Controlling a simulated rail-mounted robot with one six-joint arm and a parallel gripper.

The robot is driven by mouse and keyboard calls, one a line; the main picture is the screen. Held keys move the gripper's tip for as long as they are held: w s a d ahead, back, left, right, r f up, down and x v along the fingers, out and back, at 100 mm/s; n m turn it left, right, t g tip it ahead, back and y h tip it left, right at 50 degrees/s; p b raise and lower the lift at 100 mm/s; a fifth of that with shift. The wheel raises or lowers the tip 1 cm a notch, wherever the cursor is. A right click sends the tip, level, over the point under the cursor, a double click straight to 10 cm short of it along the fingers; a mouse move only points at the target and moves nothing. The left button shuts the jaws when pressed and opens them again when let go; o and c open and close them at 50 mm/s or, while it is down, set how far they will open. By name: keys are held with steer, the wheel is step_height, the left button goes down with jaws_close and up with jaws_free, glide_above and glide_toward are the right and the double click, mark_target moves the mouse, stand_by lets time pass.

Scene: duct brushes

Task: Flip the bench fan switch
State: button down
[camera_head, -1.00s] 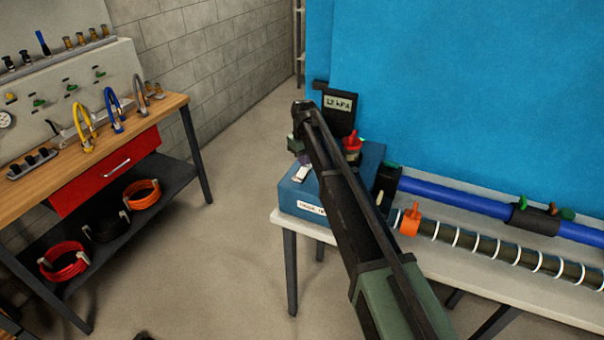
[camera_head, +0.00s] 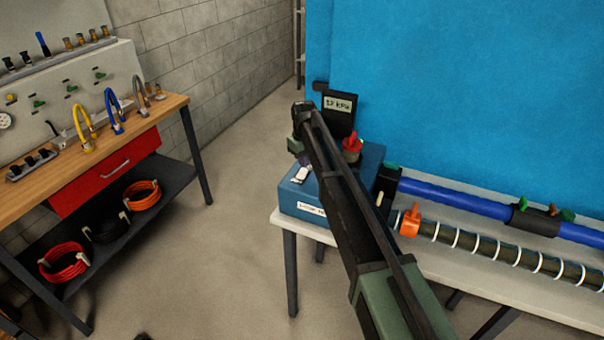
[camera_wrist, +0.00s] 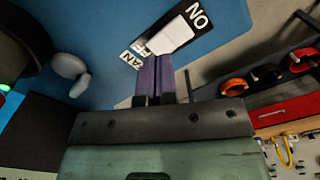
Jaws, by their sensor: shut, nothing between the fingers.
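The bench fan switch (camera_head: 300,175) is a small white piece on top of the blue box (camera_head: 302,201) at the left end of the bench. In the head view my arm partly hides the gripper (camera_head: 304,161).
A blue pipe (camera_head: 455,198) and an orange clamp (camera_head: 410,221) on a ringed duct lie to the right. A workbench (camera_head: 90,140) stands left, across open floor.

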mark_target(304, 170)
steer(key=shift+f+b, duration=1.3)
stand_by(0.9)
step_height(304, 170, up, 7)
steer(key=p, duration=0.7)
steer(key=shift+r, duration=0.2)
steer(key=shift+f, duration=0.15)
steer(key=s+d, duration=0.1)
steer(key=s, duration=0.1)
steer(key=s+m, duration=0.1)
steer(key=s, duration=0.1)
steer(key=s+d+m, duration=0.1)
steer(key=s, duration=0.1)
steer(key=shift+s+d+f, duration=0.15)
steer(key=shift+s+d, duration=0.2)
steer(key=s+d+m, duration=0.3)
steer(key=s+d, duration=0.7)
steer(key=s, duration=0.4)
steer(key=s+d+m, duration=0.3)
steer(key=s+d, duration=0.7)
steer(key=s, duration=0.5)
steer(key=shift+d, duration=0.35)
